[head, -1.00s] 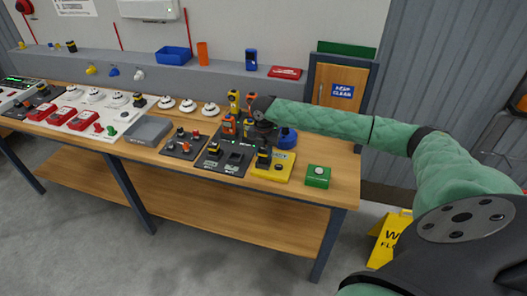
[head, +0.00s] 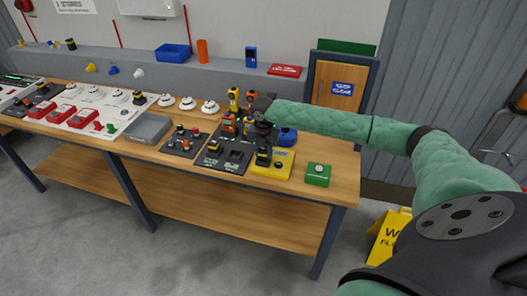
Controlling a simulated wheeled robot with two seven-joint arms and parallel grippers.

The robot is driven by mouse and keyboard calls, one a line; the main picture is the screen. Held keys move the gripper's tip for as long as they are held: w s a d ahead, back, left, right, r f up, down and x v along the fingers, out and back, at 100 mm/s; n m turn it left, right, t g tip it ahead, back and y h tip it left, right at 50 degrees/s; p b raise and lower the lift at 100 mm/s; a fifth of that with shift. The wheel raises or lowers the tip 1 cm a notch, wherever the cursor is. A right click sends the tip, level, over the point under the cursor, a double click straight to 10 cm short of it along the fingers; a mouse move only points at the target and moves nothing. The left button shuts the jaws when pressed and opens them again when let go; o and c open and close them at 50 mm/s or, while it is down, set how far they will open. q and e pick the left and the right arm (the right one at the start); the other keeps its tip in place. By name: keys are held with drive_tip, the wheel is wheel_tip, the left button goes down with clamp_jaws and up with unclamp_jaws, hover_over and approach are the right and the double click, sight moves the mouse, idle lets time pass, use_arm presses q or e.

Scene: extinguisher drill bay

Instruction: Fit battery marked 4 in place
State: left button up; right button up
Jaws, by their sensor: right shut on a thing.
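My right gripper (head: 264,134) points down over the right part of the bench, shut on a dark battery (head: 263,156). The battery is upright at the left part of a yellow base (head: 282,170); I cannot tell whether it touches the base. Its number is too small to read. Left of it lies a dark board (head: 236,166) with square bays, and another black and yellow battery (head: 213,147) stands on that board's left part. My left gripper is out of view.
Orange and yellow handheld devices (head: 229,124) stand close behind the board. A blue object (head: 287,137) sits just right of the gripper. A green box (head: 318,174) with a pale button stands near the bench's right end. A grey tray (head: 148,129) lies farther left.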

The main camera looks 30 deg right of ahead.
drive_tip(key=shift+f, duration=0.1)
drive_tip(key=o, duration=1.6)
drive_tip(key=shift+r+p, duration=3)
drive_tip(key=shift+r, duration=0.55)
